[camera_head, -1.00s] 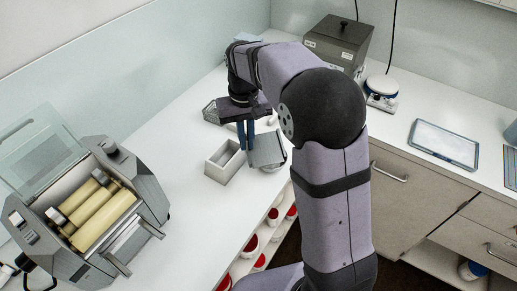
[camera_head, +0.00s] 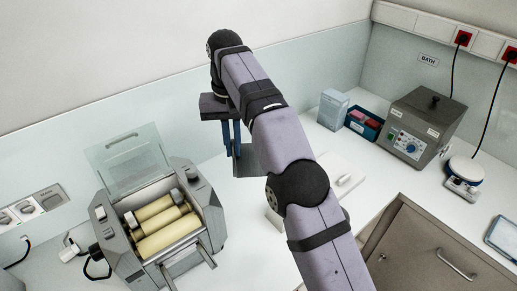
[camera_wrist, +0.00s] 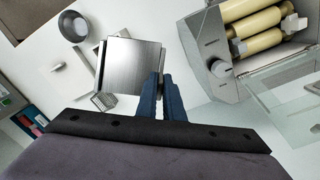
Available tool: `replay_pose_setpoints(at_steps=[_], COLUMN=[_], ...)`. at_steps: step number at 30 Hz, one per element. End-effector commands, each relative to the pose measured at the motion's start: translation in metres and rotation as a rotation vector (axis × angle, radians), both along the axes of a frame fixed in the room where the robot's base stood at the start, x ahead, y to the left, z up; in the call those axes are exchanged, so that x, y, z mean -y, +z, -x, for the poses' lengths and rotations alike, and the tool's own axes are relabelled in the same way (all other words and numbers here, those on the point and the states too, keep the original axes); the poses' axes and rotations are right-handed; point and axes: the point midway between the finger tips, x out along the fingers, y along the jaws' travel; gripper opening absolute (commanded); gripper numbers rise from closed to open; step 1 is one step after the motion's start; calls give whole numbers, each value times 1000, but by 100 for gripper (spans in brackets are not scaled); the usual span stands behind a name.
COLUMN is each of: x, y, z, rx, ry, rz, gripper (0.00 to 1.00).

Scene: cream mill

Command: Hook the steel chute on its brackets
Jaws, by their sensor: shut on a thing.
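My gripper (camera_head: 231,136) has blue fingers shut on the edge of the steel chute (camera_head: 247,161), a flat grey plate held in the air to the right of the mill (camera_head: 205,213). In the wrist view the chute (camera_wrist: 128,66) is a shiny plate with raised sides, and the blue fingers (camera_wrist: 160,92) grip it at its right edge. The mill has cream rollers (camera_head: 158,221). Narrow metal arms, apparently the brackets (camera_head: 207,256), stick out from its front. The chute is apart from them. My arm hides part of the chute's surroundings.
The mill's clear guard (camera_head: 130,160) stands raised behind the rollers. A water bath (camera_head: 422,125), a blue box with coloured packs (camera_head: 363,124), a carton (camera_head: 333,108) and a round white device (camera_head: 464,172) stand at the right. The wrist view shows a grey cup (camera_wrist: 73,26).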

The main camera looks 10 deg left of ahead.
Motion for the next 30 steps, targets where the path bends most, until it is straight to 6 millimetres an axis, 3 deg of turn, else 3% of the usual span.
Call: replay_pose_setpoints(at_steps=[3, 15, 21, 30], x=[-30, -105, -128, -139], y=[17, 43, 39, 11], z=[20, 100, 144, 205], rx=[3, 1, 1, 1], ry=[28, 110, 178, 332], rz=[-3, 0, 0, 0], gripper=[0, 0, 0, 0])
